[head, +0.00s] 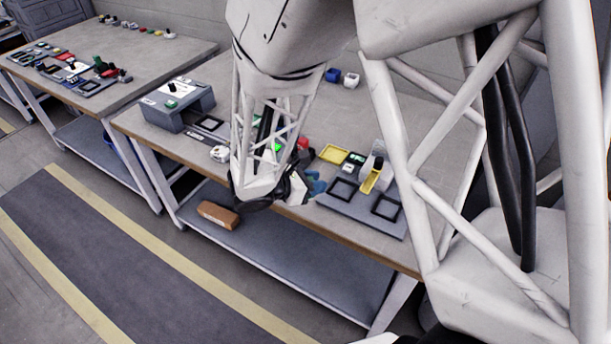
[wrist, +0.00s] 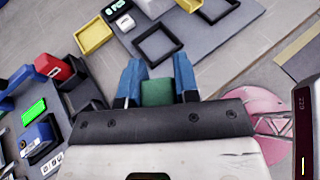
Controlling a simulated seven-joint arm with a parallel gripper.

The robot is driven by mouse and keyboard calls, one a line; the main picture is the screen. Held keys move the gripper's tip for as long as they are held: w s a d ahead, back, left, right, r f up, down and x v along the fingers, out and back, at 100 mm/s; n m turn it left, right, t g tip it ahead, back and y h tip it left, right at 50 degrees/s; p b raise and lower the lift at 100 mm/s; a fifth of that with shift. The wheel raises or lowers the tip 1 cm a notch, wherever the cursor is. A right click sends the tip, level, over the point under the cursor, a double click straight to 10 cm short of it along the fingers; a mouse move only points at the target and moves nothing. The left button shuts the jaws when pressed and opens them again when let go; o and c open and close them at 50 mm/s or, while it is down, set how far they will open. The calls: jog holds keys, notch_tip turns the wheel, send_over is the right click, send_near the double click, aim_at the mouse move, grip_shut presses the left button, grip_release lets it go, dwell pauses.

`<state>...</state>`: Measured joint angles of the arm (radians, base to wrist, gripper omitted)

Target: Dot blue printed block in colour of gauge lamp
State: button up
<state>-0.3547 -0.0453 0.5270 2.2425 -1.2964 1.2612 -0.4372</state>
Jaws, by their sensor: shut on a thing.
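My gripper (wrist: 157,84) has blue fingers and is shut on a green piece (wrist: 157,93), mostly hidden by the gripper body. In the head view my gripper (head: 316,184) hangs at the front edge of the workbench, left of the grey tray plate. A lit green panel (wrist: 34,112) shows at the left of the wrist view beside a blue-framed part (wrist: 38,138); I cannot tell if it is the gauge lamp. A blue block (head: 333,75) sits at the back of the bench beside a white one (head: 351,80). I cannot make out its print.
A grey plate with black square frames (wrist: 158,46) and a yellow tray (wrist: 93,36) lies near my gripper. A red part (wrist: 53,66) is at left. A grey box (head: 177,103) stands on the bench's left. A brown block (head: 217,215) lies on the lower shelf.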

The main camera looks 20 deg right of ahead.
jog(key=w+a+r+m+g+y, duration=0.2)
jog(key=w+a+m+g+y, duration=0.4)
jog(key=w+m+y, duration=0.5)
jog(key=w+a+r+m+g+y, duration=0.2)
jog(key=w+a+m+g+y, duration=0.3)
jog(key=w+m+y, duration=0.6)
jog(key=m+g, duration=0.1)
jog(key=m, duration=0.6)
jog(key=shift+a+r+m+g+y, duration=0.3)
jog(key=shift+a+r, duration=0.05)
jog(key=shift+f, duration=0.2)
jog(key=shift+f, duration=3.1)
